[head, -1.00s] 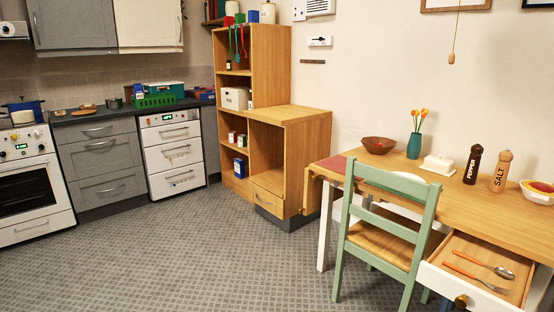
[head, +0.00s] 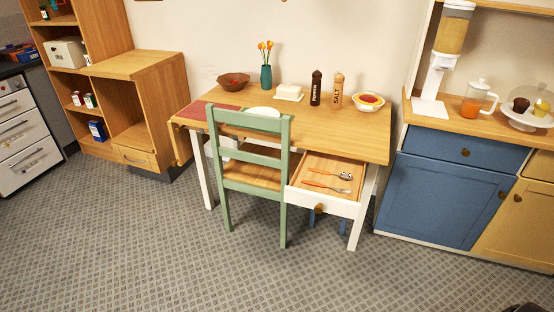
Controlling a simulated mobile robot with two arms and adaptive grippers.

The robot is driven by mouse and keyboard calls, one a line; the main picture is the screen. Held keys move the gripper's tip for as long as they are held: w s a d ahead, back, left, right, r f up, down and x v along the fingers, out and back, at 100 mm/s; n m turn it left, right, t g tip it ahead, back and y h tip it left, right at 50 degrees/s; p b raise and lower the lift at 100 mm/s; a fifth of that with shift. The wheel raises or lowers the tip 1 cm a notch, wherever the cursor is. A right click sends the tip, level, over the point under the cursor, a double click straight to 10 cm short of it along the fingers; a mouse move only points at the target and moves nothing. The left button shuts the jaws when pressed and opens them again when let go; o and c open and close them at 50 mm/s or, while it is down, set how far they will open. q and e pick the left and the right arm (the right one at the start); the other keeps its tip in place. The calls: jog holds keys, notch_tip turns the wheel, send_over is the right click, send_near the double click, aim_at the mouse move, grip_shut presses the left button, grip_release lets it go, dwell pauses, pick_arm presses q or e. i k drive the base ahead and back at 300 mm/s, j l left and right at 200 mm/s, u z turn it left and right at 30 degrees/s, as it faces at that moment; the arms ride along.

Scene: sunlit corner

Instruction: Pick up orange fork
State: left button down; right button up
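The orange fork (head: 327,187) lies in the open drawer (head: 296,186) of the wooden table. Its orange handle points left and its metal tines point right. A spoon (head: 332,174) with an orange handle lies just behind it in the same drawer, apart from it. Neither of my grippers can be made out in the head view. Only a small dark shape shows, cut off at the bottom right edge, and I cannot tell what it is.
A green chair (head: 253,173) stands at the table (head: 226,98), just left of the drawer. A blue cabinet (head: 436,198) stands to the right. The tabletop holds a bowl, vase, butter dish, pepper and salt mills. The floor (head: 200,260) in front is clear.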

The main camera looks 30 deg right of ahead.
aim_at(308, 182)
jog(key=z, duration=1.15)
jog(key=i+l+u, duration=0.15)
jog(key=u, duration=0.25)
jog(key=i+l+u, duration=0.1)
jog(key=l+u, duration=0.25)
jog(key=i+l+u, duration=0.1)
jog(key=u, duration=0.3)
jog(key=l, duration=0.1)
